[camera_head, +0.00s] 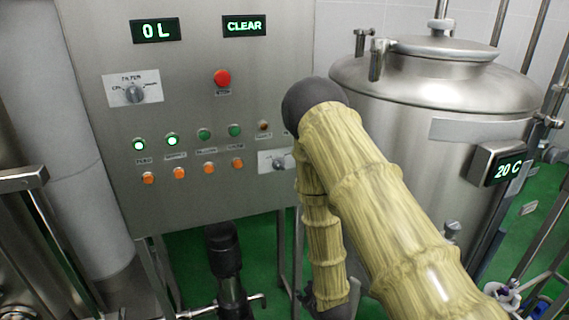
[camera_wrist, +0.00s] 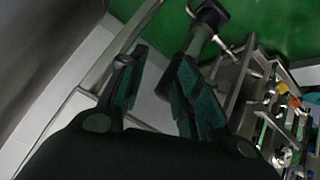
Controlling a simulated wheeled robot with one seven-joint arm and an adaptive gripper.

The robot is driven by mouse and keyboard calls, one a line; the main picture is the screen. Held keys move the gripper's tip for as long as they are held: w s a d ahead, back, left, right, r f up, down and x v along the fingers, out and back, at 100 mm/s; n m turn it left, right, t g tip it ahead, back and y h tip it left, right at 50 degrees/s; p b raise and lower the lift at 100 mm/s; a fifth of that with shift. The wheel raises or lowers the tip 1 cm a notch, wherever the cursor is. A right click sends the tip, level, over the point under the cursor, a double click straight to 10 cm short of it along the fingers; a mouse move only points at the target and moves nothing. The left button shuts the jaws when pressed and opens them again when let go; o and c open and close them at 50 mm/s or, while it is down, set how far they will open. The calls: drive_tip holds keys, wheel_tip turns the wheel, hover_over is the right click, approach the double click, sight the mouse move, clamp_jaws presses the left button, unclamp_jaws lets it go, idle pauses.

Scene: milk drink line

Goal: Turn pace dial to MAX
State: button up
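A grey control cabinet (camera_head: 200,60) stands upright at left in the head view. One dial (camera_head: 278,161) on a pale plate sits at its lower right, partly covered by my arm; its lettering is too small to read. Another dial (camera_head: 134,94), on a plate that seems to read FILTER, is at upper left. I cannot tell for sure which is the pace dial. My gripper (camera_wrist: 160,78) shows in the wrist view with its two dark fingers apart and nothing between them. It points down toward the floor area, away from the panel face. In the head view the gripper is not clearly visible.
The panel has a red stop button (camera_head: 222,77), green lamps and orange buttons, and displays reading 0L (camera_head: 155,30) and CLEAR (camera_head: 244,26). A steel tank (camera_head: 400,95) with a 20 C display (camera_head: 503,167) stands right. A dark pump (camera_head: 223,250) stands below the cabinet.

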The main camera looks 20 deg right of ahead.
drive_tip(key=w+r+n+t+p, duration=0.15)
drive_tip(key=w+r+t, duration=0.25)
drive_tip(key=w+r, duration=0.8)
drive_tip(key=n+t+y+p, duration=0.1)
drive_tip(key=n+t+p, duration=0.1)
drive_tip(key=n+t, duration=0.2)
approach(280, 167)
drive_tip(key=w+p, duration=0.3)
drive_tip(key=w, duration=0.4)
drive_tip(key=shift+w+p, duration=0.15)
drive_tip(key=shift+p, duration=0.25)
drive_tip(key=shift+w+a+f, duration=0.1)
drive_tip(key=shift+w, duration=0.7)
clamp_jaws()
